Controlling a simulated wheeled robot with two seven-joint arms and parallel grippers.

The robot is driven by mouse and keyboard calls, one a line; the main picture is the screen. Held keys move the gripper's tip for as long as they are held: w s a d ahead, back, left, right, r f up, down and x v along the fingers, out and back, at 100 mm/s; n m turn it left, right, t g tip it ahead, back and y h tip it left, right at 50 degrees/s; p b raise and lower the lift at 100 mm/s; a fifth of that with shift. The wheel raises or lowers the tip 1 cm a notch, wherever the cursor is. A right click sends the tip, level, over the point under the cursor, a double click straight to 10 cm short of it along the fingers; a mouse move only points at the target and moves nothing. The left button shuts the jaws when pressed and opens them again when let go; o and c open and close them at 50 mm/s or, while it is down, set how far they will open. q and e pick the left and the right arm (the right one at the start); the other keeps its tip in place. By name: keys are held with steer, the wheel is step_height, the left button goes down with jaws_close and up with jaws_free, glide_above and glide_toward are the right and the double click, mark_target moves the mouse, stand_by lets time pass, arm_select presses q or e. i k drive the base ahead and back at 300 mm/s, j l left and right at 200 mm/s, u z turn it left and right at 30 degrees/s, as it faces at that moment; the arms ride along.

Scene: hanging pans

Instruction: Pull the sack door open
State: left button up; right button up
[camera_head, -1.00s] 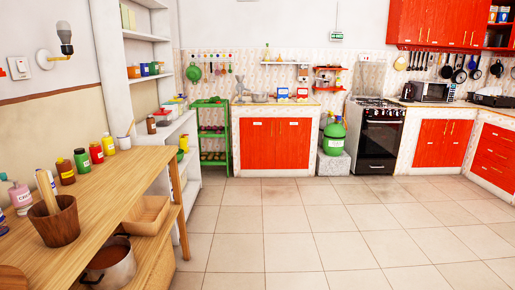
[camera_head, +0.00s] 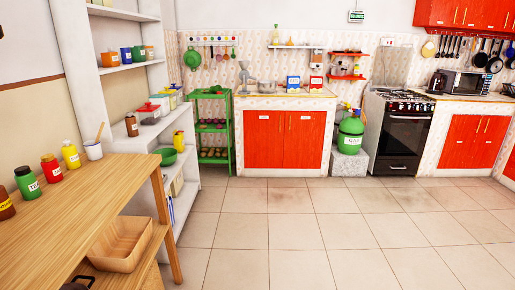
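No door labelled as the sack door can be made out. A low cabinet with two red doors stands at the back centre. Its left door (camera_head: 264,140) and right door (camera_head: 304,140) are both shut, each with a small pale label or handle near the top. More red doors (camera_head: 465,142) are shut on the lower cabinet at the right, and red wall cupboards (camera_head: 470,12) are at the upper right. Neither of my grippers is in view.
A wooden table (camera_head: 95,205) with jars stands at the left, beside white shelves (camera_head: 108,70). A green rack (camera_head: 211,130), a green gas cylinder (camera_head: 350,133) and a black-fronted oven (camera_head: 402,135) stand along the back. The tiled floor (camera_head: 310,230) is clear.

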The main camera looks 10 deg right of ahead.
mark_target(264, 130)
steer(key=i+z, duration=0.2)
steer(key=i, duration=2.1)
